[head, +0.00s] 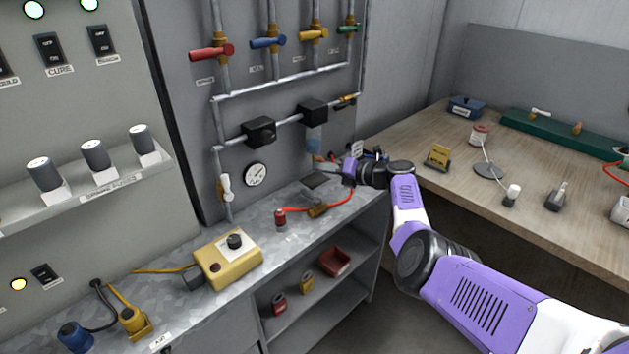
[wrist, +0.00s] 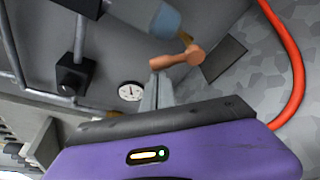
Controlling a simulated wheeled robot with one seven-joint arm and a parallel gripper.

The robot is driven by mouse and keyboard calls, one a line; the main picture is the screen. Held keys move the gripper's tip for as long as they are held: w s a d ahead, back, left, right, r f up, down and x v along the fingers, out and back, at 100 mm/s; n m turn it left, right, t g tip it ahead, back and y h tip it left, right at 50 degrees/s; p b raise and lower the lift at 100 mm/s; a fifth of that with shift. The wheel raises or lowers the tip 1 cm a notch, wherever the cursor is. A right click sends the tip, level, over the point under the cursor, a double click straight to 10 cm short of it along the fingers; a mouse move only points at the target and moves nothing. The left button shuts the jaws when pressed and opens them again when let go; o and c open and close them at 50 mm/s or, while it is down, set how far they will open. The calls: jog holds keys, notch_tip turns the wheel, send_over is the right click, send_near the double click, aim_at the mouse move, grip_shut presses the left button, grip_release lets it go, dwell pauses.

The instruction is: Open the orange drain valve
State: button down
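The orange drain valve (wrist: 178,57) shows in the wrist view as a copper-orange lever with a rounded knob end, just below the blue-tinted filter bowl (wrist: 165,20). In the head view it is a tiny orange part (head: 319,158) under the bowl (head: 314,140), partly crowded by my gripper. My gripper (wrist: 158,76) has its grey fingers close together, apparently shut with nothing between them. The fingertips are right at the lever's left end; I cannot tell whether they touch it. In the head view my gripper (head: 336,166) is just right of the valve, above the metal bench.
A red hose (head: 335,203) curves over the bench below my gripper. A yellow box (head: 228,262) stands left on the bench. A wooden table (head: 435,120) is at right.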

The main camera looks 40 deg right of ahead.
jog(key=shift+d+r+m+y+p, duration=0.3)
jog(key=shift+d+r+m+p, duration=0.25)
jog(key=shift+d+r, duration=0.3)
jog(key=shift+a, duration=0.1)
jog(key=shift+a, duration=0.35)
jog(key=s+p, duration=0.4)
jog(key=s, duration=0.5)
jog(key=shift+s+d, duration=0.15)
jog(key=shift+s, duration=0.1)
jog(key=shift+f, duration=0.1)
